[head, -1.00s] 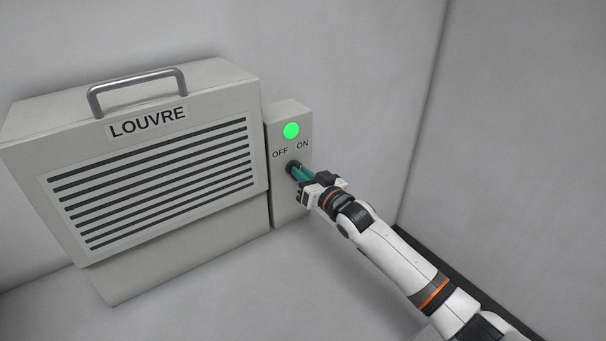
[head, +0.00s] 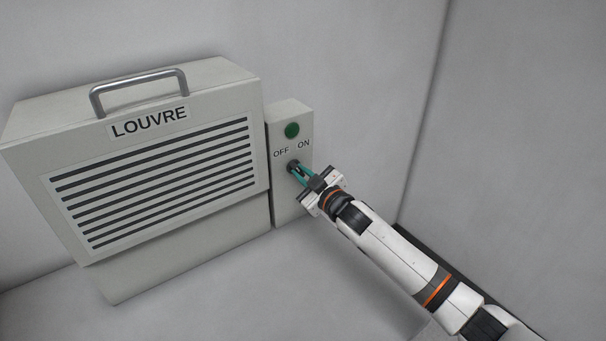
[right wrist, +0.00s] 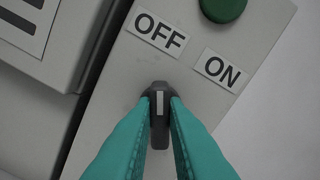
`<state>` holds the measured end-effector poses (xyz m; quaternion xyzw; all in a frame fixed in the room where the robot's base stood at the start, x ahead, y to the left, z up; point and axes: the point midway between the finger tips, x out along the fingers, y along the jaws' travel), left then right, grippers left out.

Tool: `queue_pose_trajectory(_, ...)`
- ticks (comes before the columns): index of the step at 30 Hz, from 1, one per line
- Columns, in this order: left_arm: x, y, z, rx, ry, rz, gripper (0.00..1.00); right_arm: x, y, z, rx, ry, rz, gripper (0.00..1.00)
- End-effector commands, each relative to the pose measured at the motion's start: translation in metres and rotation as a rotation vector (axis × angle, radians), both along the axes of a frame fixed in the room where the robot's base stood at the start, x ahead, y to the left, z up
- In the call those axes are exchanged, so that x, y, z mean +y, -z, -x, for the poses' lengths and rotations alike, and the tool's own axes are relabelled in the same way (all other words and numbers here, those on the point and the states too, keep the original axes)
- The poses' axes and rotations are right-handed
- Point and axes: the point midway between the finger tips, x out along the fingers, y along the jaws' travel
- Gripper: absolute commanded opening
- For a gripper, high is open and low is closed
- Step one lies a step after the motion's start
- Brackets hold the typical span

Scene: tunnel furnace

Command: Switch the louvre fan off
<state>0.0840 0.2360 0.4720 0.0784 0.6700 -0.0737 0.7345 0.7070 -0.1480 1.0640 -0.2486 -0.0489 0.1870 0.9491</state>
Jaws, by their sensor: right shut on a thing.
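The louvre fan (head: 150,175) is a pale grey box marked LOUVRE, with dark slats and a metal handle on top. Its switch box (head: 290,205) stands at its right side. A round lamp (head: 292,130) on the box is dark green and unlit; it also shows in the right wrist view (right wrist: 222,5). Below the OFF and ON labels is a black rotary knob (head: 293,165). My right gripper (head: 297,172) is shut on the knob. In the right wrist view its teal fingers (right wrist: 160,112) press both sides of the knob (right wrist: 160,130), whose white mark points toward the OFF side.
Plain pale walls stand behind the fan and to the right (head: 520,130). The floor in front of the fan (head: 270,290) is clear.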

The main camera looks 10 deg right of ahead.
Motion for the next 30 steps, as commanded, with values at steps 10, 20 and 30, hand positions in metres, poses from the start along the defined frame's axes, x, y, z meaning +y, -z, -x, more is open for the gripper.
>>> queue_pose_trajectory(10,-0.0004,-0.0001,-0.0004,-0.001,0.0,0.0,0.36,-0.0001,0.0,-0.0001,-0.011,0.0,0.027,0.0)
queue_pose_trajectory(20,-0.0005,-0.0001,-0.0005,-0.001,0.0,0.0,0.36,-0.0001,0.0,-0.0001,-0.011,0.0,0.027,0.31)
queue_pose_trajectory(30,-0.0005,0.0003,-0.0005,-0.001,0.0,0.0,0.36,-0.0005,0.0004,0.0012,-0.01,0.0,0.025,0.35)
